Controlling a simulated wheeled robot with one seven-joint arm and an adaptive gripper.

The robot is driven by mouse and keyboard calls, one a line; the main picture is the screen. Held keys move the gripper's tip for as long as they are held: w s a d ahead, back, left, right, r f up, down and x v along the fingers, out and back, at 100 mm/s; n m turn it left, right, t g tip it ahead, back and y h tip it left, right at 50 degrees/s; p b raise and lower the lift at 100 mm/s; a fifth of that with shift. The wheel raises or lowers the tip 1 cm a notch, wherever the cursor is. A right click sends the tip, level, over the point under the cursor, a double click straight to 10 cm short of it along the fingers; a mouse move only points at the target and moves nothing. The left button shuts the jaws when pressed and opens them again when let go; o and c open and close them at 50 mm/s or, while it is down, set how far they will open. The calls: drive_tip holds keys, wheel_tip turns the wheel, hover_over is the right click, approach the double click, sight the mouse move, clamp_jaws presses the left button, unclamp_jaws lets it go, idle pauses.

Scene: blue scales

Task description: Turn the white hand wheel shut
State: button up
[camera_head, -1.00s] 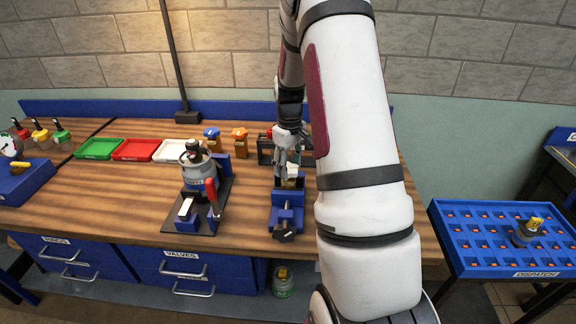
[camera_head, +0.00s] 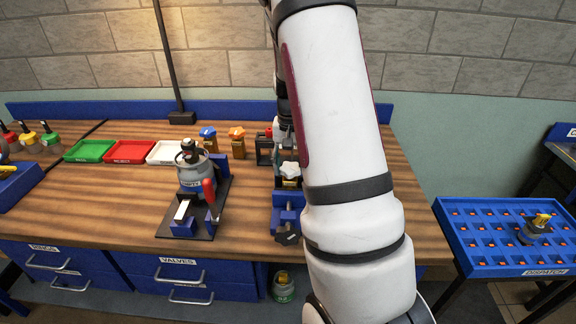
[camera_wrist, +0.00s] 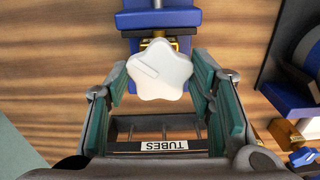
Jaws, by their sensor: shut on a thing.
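The white hand wheel (camera_wrist: 160,70) is star-shaped, with a small mark on its face. It sits on a brass stem at a blue vise-like fixture (camera_wrist: 158,18). It also shows in the head view (camera_head: 289,170), just above the blue fixture (camera_head: 287,212) on the bench. My gripper (camera_wrist: 160,78) has its green-padded fingers on the left and right sides of the wheel and is shut on it. In the head view my arm hides most of the gripper.
A grey canister (camera_head: 196,172) on a black plate with a red lever stands left of the fixture. Green (camera_head: 89,151), red (camera_head: 130,152) and white trays lie behind. A blue dispatch tray (camera_head: 500,263) stands at right.

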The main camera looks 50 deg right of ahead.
drive_tip(key=m+b, duration=0.1)
drive_tip(key=m, duration=0.4)
drive_tip(key=shift+w+m, duration=0.1)
drive_tip(key=shift+m, duration=0.2)
drive_tip(key=shift+m+b, duration=0.35)
drive_tip(key=shift+m, duration=1.95)
drive_tip(key=o, duration=1.2)
drive_tip(key=shift+c, duration=0.2)
wheel_tip(320, 180, up, 12)
drive_tip(key=shift+a, duration=0.1)
